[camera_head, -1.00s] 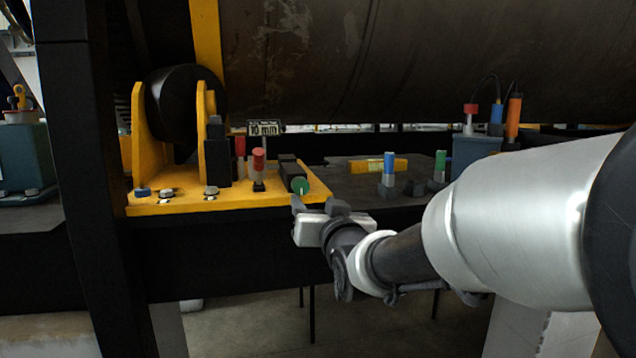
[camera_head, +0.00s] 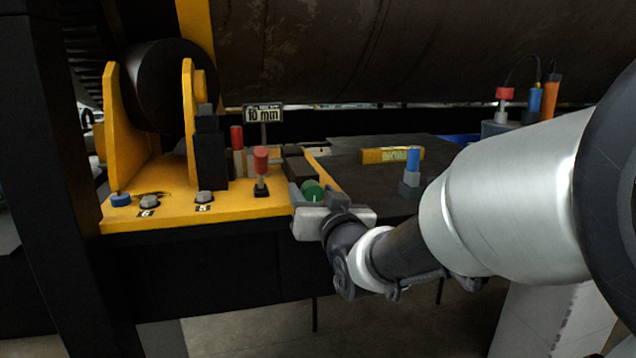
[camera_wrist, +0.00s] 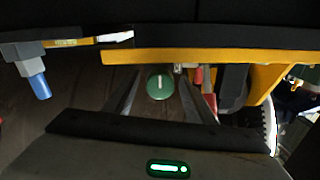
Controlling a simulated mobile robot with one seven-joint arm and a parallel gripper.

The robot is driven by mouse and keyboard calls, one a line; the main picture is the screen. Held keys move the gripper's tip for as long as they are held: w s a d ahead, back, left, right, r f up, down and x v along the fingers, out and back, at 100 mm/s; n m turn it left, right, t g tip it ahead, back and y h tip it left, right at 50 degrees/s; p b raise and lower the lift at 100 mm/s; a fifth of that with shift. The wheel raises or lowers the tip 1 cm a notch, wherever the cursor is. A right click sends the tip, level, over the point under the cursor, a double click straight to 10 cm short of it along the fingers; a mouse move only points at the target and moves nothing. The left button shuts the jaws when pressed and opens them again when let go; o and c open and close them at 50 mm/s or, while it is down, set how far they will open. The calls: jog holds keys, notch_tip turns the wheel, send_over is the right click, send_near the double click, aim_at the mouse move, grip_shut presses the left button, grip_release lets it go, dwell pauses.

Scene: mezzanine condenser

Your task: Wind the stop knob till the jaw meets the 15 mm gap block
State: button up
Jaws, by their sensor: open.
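The green stop knob (camera_head: 312,190) is at the front right corner of the yellow base plate, with a black block (camera_head: 294,166) behind it. In the wrist view, the knob (camera_wrist: 160,84) is a round green disc with an upright white mark. My gripper (camera_head: 315,196) is open, its fingers on either side of the knob; contact cannot be told. A sign (camera_head: 263,114) behind the plate reads "10 mm". A red-capped post (camera_head: 261,170) stands left of the knob. I cannot tell which part is the jaw or which is the 15 mm gap block.
Yellow brackets (camera_head: 190,122) hold a black roller at left. A yellow bar (camera_head: 392,155) and a blue-capped post (camera_head: 412,165) stand on the dark bench at right. A large dark cylinder (camera_head: 400,50) spans overhead. A holder with red, blue and orange items (camera_head: 534,103) stands at far right.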

jog(key=shift+w+a, duration=0.1)
jog(key=shift+w, duration=0.25)
jog(key=c, duration=1)
jog(key=shift+f+m+b, duration=0.15)
jog(key=shift+m+b, duration=0.45)
jog(key=shift+b, duration=0.05)
jog(key=shift+r+m+b, duration=0.2)
jog(key=shift+m+b, duration=0.2)
jog(key=shift+m, duration=0.5)
jog(key=o, duration=1)
